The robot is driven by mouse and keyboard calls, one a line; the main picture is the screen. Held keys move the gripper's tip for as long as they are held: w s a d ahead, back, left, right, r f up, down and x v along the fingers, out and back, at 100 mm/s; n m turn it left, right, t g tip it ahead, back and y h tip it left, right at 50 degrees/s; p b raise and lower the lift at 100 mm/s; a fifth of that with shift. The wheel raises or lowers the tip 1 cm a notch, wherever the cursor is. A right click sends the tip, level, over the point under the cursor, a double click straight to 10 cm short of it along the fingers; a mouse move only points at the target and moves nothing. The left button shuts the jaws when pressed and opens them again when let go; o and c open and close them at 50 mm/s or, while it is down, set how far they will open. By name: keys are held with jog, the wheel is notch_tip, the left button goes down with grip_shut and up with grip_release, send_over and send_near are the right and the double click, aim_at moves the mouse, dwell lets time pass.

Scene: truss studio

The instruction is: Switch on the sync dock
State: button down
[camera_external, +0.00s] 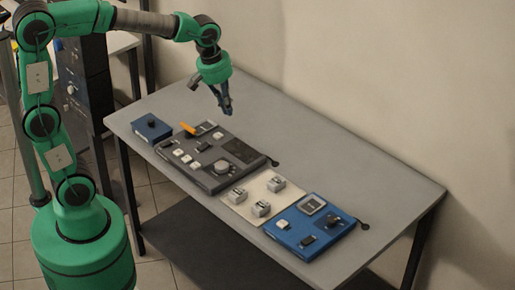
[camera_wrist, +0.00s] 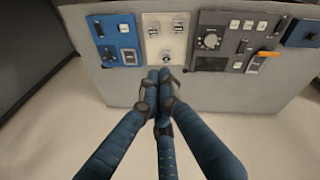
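My gripper (camera_external: 226,103) hangs above the back of the table, fingers pointing down, clear of every panel. In the wrist view its blue fingers (camera_wrist: 163,74) have their tips together, with nothing visible between them. No readable label shows which unit is the sync dock. A blue panel (camera_external: 300,228) with a white switch, dark controls and a small square display lies at the right; it is at upper left in the wrist view (camera_wrist: 113,30). A cream plate (camera_external: 254,190) carries three light switches; it also shows in the wrist view (camera_wrist: 166,38). Switch positions are too small to tell.
A dark grey console (camera_external: 193,170) with a knob, buttons and orange lever (camera_external: 187,128) lies left of the cream plate. A small blue box (camera_external: 152,128) is at the far left. The grey table (camera_external: 340,160) is bare along its wall side.

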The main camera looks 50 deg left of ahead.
jog(key=w+d+f+n+g, duration=0.1)
jog(key=w+d+f+n, duration=0.3)
jog(key=d, duration=0.4)
jog(key=n+g+y+p, duration=0.1)
jog(key=n+g+p, duration=0.2)
jog(key=n, duration=0.3)
send_over(306, 241)
jog(key=w, duration=0.2)
notch_tip(306, 241, down, 19)
jog(key=shift+w, duration=0.2)
jog(key=shift+f, duration=0.15)
jog(key=f, duration=0.4)
jog(key=s+f, duration=0.1)
jog(key=f, duration=0.4)
jog(key=f+b, duration=0.1)
jog(key=f, duration=0.3)
jog(key=shift+s+f, duration=0.35)
jog(key=shift+s, duration=0.05)
jog(key=shift+f, duration=0.1)
